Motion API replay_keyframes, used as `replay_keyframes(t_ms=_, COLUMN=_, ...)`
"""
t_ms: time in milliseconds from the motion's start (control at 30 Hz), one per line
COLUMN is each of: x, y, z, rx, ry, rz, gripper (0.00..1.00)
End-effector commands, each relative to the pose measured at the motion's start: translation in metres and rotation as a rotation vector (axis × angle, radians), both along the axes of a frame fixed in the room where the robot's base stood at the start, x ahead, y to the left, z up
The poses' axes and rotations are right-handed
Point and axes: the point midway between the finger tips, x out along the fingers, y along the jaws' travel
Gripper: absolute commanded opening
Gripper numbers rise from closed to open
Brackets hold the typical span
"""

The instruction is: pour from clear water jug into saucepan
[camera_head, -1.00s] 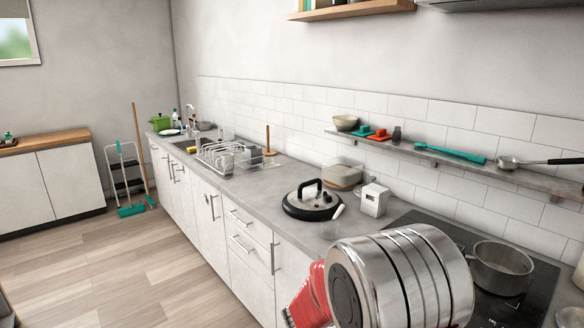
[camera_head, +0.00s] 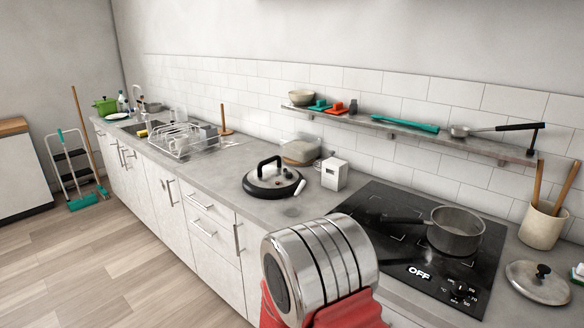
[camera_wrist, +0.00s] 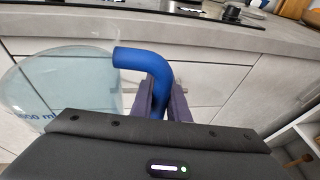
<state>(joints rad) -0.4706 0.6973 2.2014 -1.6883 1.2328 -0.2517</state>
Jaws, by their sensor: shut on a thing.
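The saucepan (camera_head: 456,232) is a steel pan on the black hob, with its dark handle pointing left. The clear water jug (camera_wrist: 62,85) shows in the wrist view as a transparent body at the left with volume marking and a blue handle (camera_wrist: 140,62). My gripper (camera_wrist: 162,105) is shut on the blue handle, in front of the cabinet fronts and below the counter top. In the head view my arm fills the lower middle, and the jug and gripper are out of sight. How much water the jug holds is hard to tell.
The hob (camera_head: 400,245) reads OFF. A black-handled lid (camera_head: 274,178) and a white box (camera_head: 334,173) stand left of it. A second lid (camera_head: 539,282) and a utensil pot (camera_head: 543,225) are at right. A shelf (camera_head: 420,134) with a ladle runs above.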

Motion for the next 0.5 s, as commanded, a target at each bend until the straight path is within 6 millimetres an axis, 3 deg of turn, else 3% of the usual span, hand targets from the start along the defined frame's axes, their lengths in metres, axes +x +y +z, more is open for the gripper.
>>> replay_keyframes(t_ms=500, x=0.0034, y=-0.0030, z=0.0039, rx=-0.010, ry=-0.008, rz=0.052, gripper=0.00)
